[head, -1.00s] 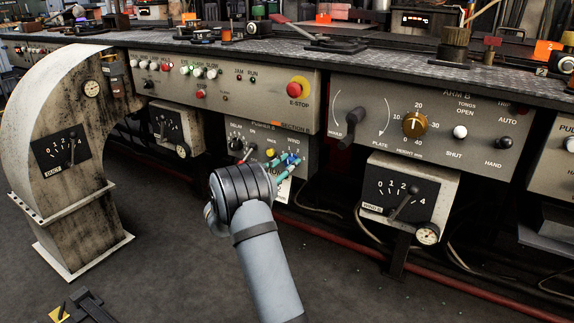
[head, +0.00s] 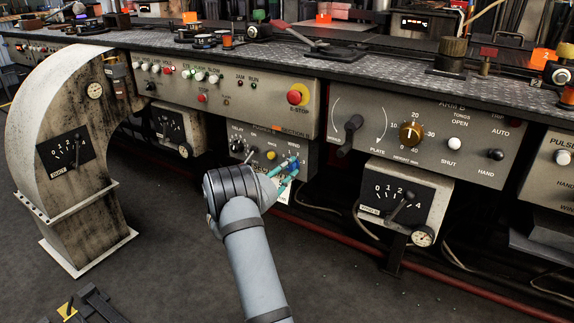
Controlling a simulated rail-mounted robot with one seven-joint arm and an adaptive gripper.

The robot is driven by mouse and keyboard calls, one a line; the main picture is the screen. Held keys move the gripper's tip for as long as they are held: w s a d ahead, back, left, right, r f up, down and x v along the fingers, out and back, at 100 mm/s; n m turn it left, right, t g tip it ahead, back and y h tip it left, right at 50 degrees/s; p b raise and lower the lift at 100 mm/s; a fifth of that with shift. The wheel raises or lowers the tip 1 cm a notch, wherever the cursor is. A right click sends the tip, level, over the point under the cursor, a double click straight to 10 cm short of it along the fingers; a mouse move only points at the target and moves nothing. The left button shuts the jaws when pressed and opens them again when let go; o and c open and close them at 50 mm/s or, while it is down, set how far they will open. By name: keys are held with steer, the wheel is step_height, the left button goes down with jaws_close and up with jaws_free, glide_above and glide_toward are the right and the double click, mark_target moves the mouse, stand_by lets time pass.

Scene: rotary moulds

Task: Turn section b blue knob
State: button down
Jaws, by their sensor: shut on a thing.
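The section B panel (head: 225,132) is a small grey control box under the bench, with an orange label at its top edge. My gripper (head: 289,167), with teal fingers, is at the right part of this panel, below the word WIND. It is shut on the blue knob (head: 293,163), which is small and mostly hidden by the fingers. The knob's exact angle cannot be told. A yellow knob (head: 271,155) sits just left of the fingers, apart from them. A black lever and a dial are further left on the panel.
A red E-stop button (head: 298,94) is on the panel above. The Arm B panel (head: 465,150) with a brown knob (head: 411,134) and black crank (head: 350,130) is to the right. A curved, worn metal column (head: 30,130) stands at left. Open floor lies in front.

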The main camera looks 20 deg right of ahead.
steer(key=shift+w+r+n+p, duration=0.15)
steer(key=shift+r+n+p, duration=0.2)
steer(key=shift+r+n, duration=0.25)
steer(key=shift+f+n, duration=0.15)
steer(key=shift+n, duration=0.15)
steer(key=c, duration=1.7)
jaws_free()
steer(key=shift+o, duration=1.3)
steer(key=shift+a+f, duration=0.1)
steer(key=shift+f, duration=0.1)
steer(key=v, duration=1.2)
steer(key=shift+f, duration=0.1)
